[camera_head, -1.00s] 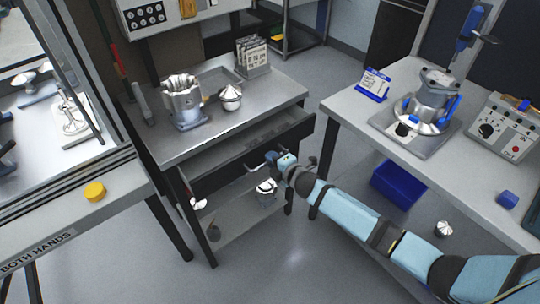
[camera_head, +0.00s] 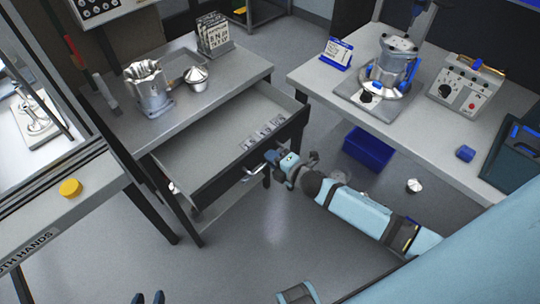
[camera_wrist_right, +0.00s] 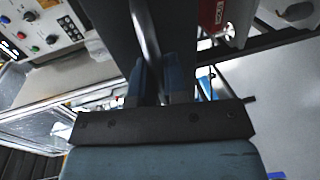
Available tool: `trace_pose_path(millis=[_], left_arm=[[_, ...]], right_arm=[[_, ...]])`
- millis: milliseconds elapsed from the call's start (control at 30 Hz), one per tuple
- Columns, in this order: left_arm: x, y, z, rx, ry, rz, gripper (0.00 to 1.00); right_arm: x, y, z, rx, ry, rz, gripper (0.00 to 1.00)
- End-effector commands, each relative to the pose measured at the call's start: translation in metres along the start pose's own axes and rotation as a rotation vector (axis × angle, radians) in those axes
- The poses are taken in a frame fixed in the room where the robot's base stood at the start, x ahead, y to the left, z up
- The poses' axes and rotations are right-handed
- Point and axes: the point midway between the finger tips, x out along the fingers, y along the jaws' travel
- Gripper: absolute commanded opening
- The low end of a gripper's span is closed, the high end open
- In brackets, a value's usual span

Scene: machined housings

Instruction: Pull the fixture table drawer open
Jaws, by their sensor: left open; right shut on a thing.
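The fixture table (camera_head: 225,65) has its drawer (camera_head: 205,150) pulled well out, with its pale inside showing. Several small metal-looking pieces lie in the drawer's right part. My right gripper (camera_head: 270,161) is shut on the bar handle (camera_head: 252,174) at the drawer's dark front. In the right wrist view the handle (camera_wrist_right: 146,40) runs down between the fingers of the right gripper (camera_wrist_right: 160,82). My left gripper (camera_head: 148,298) is open and empty at the bottom edge of the head view, away from the drawer; only its fingertips show.
A machined housing (camera_head: 148,88), a cone-topped part (camera_head: 196,78) and a card rack (camera_head: 213,34) stand on the table. A bench (camera_head: 310,75) with a fixture and a control box is to the right, a blue bin (camera_head: 367,149) below it. Floor before the drawer is clear.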

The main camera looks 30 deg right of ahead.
Motion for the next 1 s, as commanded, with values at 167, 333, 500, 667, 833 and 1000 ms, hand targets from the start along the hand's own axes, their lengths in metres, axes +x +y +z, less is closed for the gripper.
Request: trace_pose_path(millis=[167,333,500,667,833,1000], left_arm=[[-0.001,0.001,-0.003,0.000,0.005,0.001,0.43],[-0.001,0.001,-0.004,0.000,0.007,0.002,0.43],[-0.001,0.001,-0.003,0.000,0.006,0.002,0.43],[-0.001,0.001,-0.002,0.000,0.004,0.002,0.43],[0.000,0.001,0.001,0.000,0.000,0.002,0.43],[0.002,0.001,0.004,-0.001,-0.002,0.002,0.43]], right_arm=[[0.000,0.000,0.000,0.000,0.000,0.000,0.00],[0.000,0.000,0.000,0.000,0.000,0.000,0.36],[0.000,0.000,0.000,0.000,0.000,0.000,0.36],[-0.006,-0.001,0.000,0.000,0.000,-0.001,0.36],[-0.033,-0.002,0.000,0.000,0.001,-0.002,0.36],[-0.074,-0.003,-0.001,0.001,0.001,-0.003,0.36]])
